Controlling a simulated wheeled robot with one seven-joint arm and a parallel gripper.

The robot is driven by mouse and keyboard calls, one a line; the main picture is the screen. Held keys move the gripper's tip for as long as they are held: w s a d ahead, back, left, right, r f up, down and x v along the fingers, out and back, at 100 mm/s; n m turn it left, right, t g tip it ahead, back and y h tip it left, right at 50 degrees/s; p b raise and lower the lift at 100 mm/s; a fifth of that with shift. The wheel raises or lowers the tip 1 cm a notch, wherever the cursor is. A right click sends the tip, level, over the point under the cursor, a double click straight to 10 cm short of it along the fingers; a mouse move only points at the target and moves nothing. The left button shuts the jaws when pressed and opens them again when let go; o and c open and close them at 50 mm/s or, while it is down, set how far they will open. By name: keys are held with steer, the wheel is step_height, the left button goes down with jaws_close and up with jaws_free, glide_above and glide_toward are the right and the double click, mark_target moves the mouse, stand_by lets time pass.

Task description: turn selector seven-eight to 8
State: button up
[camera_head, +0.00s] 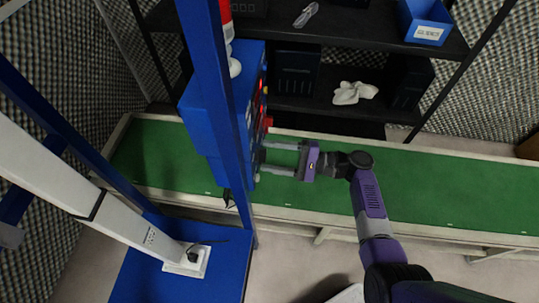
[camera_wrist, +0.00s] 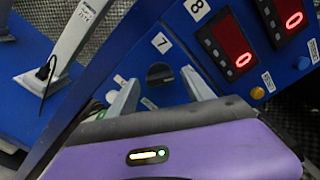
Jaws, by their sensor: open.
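In the wrist view a dark round selector knob (camera_wrist: 160,75) sits on the blue panel. The way the knob points cannot be made out. My gripper (camera_wrist: 160,79) is open, with one finger on either side of the knob in this view; contact cannot be told. In the head view my gripper (camera_head: 263,157) reaches left to the panel face of the blue box (camera_head: 212,108); the knob is not discernible there.
Two red displays (camera_wrist: 232,42) showing 0, an amber button (camera_wrist: 258,93) and a blue button (camera_wrist: 302,62) are near the knob. A blue post (camera_head: 222,90) stands before the box. A green bench (camera_head: 430,185) runs below; dark shelves (camera_head: 380,38) stand behind.

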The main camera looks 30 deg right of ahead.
steer(key=b+v, duration=0.1)
steer(key=v, duration=0.6)
stand_by(0.4)
